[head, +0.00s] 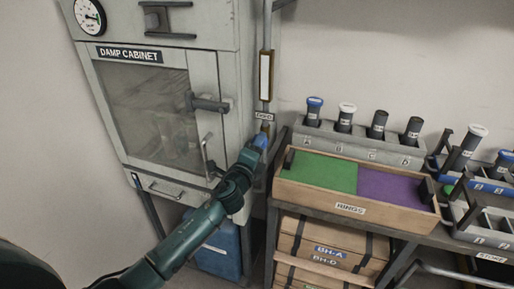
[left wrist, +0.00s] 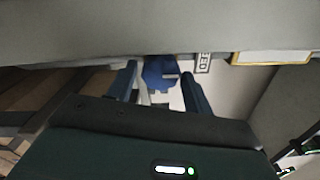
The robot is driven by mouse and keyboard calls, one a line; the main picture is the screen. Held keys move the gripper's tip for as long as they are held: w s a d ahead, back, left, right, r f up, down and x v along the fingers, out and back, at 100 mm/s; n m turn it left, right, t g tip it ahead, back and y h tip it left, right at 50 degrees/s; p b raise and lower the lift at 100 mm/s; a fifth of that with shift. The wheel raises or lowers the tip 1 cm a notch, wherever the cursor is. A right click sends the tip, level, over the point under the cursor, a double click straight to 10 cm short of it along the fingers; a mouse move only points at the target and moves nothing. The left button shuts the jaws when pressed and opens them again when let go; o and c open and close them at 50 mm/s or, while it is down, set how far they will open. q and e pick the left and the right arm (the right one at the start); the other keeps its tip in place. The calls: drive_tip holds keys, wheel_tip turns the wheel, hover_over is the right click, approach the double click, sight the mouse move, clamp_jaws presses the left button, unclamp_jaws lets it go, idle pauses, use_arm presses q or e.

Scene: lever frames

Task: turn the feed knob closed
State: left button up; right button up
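The feed knob (left wrist: 160,72) is blue and shows between my left gripper's fingers in the left wrist view. In the head view the blue knob (head: 261,140) is on the vertical pipe right of the damp cabinet, below a small label (head: 264,115). My left gripper (head: 257,150) is right at the knob and partly hides it. In the left wrist view my left gripper (left wrist: 162,88) is open, one finger on each side of the knob, with small gaps visible. Whether a finger touches it I cannot tell. My right gripper is in neither view.
The damp cabinet (head: 150,107) stands left of the pipe, its handles sticking out. A bench on the right bears a wooden rings tray (head: 330,196), a rack of capped tubes (head: 360,146) and more racks. Boxes (head: 330,245) and a blue container (head: 218,250) are below.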

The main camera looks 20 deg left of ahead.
use_arm(q)
drive_tip(key=shift+s, duration=0.15)
drive_tip(key=s, duration=1.3)
drive_tip(key=shift+a+b, duration=0.25)
drive_tip(key=shift+b, duration=0.05)
